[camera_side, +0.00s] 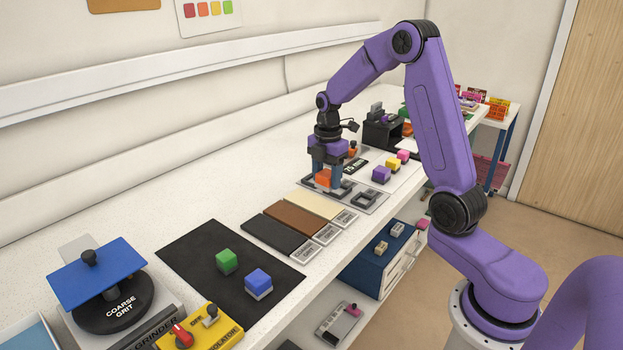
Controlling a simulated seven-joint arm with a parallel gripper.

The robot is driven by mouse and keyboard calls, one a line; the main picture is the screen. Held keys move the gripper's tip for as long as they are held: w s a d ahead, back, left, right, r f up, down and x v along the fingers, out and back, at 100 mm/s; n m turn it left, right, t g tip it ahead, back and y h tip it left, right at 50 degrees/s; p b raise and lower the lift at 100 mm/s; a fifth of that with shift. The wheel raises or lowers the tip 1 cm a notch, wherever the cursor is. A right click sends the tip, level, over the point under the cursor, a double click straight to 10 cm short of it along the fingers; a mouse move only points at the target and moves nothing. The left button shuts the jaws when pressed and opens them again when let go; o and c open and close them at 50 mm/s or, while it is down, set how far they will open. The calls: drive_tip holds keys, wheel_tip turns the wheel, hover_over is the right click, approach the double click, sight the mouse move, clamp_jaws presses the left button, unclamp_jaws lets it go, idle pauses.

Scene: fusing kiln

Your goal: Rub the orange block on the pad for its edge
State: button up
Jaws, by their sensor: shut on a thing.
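My gripper (325,183) points down and is shut on the orange block (323,177). The block is between the blue fingers, low over the left part of a grey plate with black fittings (370,203); I cannot tell whether it touches the plate. Three flat pads lie side by side just left of the plate: cream (308,203), brown (293,218) and black (273,235). The orange block is beyond the cream pad, not over any of the three.
Purple (381,175), yellow (393,165) and pink (403,156) blocks stand right of the plate. A black mat (195,263) holds green (227,261) and blue (258,282) blocks. A coarse-grit grinder (113,304) and yellow isolator box (203,328) stand at front left.

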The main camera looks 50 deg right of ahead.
sight(301, 197)
drive_tip(key=shift+f, duration=0.15)
wheel_tip(301, 197, down, 2)
wheel_tip(301, 197, down, 4)
drive_tip(key=shift+r, duration=0.25)
drive_tip(key=w, duration=0.6)
drive_tip(key=shift+w, duration=1.5)
drive_tip(key=shift+f, duration=0.6)
idle(0.5)
